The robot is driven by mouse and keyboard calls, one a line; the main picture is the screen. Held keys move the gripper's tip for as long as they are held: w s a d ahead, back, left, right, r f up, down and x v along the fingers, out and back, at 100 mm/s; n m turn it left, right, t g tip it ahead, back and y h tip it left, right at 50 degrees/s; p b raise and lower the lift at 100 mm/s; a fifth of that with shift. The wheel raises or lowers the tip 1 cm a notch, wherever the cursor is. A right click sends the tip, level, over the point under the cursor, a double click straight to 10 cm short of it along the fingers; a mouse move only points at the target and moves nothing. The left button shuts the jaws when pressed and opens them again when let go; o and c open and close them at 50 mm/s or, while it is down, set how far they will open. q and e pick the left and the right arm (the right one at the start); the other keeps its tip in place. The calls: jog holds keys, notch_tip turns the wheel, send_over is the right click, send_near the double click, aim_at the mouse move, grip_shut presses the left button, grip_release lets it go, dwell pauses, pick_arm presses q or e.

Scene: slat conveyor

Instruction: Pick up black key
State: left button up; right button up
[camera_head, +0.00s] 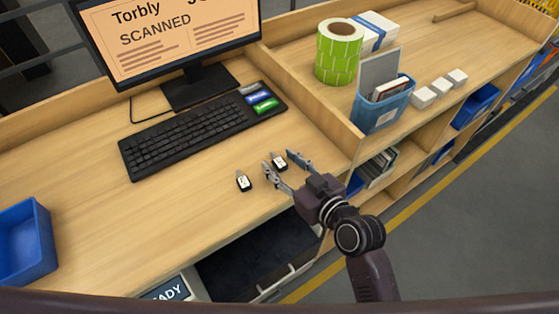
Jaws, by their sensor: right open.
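Two small black key-like items with white faces lie on the wooden desk in the head view. One black key (279,161) is close to the tips of my right gripper, and the other black key (244,182) lies to the left of it. My right gripper (277,161) is open, its two fingers pointing left over the desk. The nearer key shows between or just beyond the fingertips; I cannot tell whether they touch it. My left gripper is not in view.
A black keyboard (190,134) lies behind the keys, below a monitor (170,35). A blue bin (25,240) stands at the left. A raised wooden divider (310,95) and a blue holder (383,108) are at the right. An open dark drawer (250,258) is in front.

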aim_at(283, 165)
jog(key=c, duration=0.8)
jog(key=shift+c, duration=1.2)
notch_tip(283, 165, up, 20)
jog(key=shift+p, duration=0.6)
